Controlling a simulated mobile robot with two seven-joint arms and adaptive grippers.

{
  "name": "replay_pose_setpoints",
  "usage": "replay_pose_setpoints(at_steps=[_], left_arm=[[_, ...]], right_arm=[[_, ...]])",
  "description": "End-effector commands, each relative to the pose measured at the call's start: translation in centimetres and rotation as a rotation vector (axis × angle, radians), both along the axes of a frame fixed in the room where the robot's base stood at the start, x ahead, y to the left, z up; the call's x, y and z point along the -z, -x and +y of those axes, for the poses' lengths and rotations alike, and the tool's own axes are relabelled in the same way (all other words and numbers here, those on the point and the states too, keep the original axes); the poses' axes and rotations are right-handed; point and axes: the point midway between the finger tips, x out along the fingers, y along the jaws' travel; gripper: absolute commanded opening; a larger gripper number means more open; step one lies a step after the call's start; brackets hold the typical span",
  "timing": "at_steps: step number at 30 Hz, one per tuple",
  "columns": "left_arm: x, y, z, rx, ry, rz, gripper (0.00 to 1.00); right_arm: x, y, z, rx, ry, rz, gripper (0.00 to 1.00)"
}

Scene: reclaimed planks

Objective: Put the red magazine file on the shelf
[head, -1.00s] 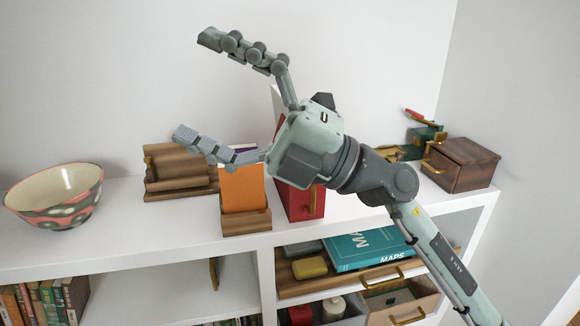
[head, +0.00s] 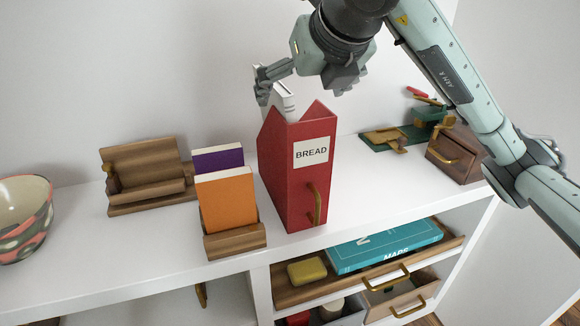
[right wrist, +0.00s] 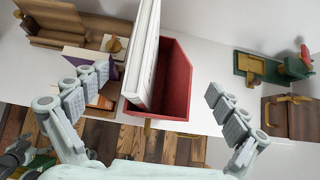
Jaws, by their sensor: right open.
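The red magazine file (head: 292,185) stands upright on the white shelf unit's top, with a "BREAD" label and a brass handle on its front. A white book or binder shows inside it in the right wrist view (right wrist: 147,50). My right gripper (head: 305,88) is above and behind the file, partly hidden by its own wrist. In the right wrist view its fingers (right wrist: 160,95) are spread wide on either side of the red file (right wrist: 172,85), apart from it. The white shelf (head: 380,200) runs under the file.
An orange book (head: 228,203) in a wooden holder stands just left of the file, with a wooden stand (head: 147,175) and a bowl (head: 22,215) further left. A wooden box (head: 455,155) and green items stand at right. Open drawers (head: 400,278) jut out below.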

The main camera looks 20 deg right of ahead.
Motion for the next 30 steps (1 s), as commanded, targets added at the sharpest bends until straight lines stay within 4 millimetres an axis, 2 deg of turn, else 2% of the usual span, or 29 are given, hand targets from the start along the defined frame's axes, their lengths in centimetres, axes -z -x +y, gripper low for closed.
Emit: replay_pose_setpoints(at_steps=[10,20,30], left_arm=[[1.3,0.1,0.0,0.000,0.007,0.006,0.93],[1.6,0.1,-0.1,0.000,0.008,0.007,0.93],[1.6,0.1,-0.1,0.001,0.009,0.007,0.93]], right_arm=[[3.2,-3.5,-0.1,-0.001,-0.001,0.004,0.97],[3.7,-4.1,-0.1,-0.004,-0.001,0.000,0.97],[3.7,-4.1,-0.1,-0.004,-0.001,0.000,0.55]])
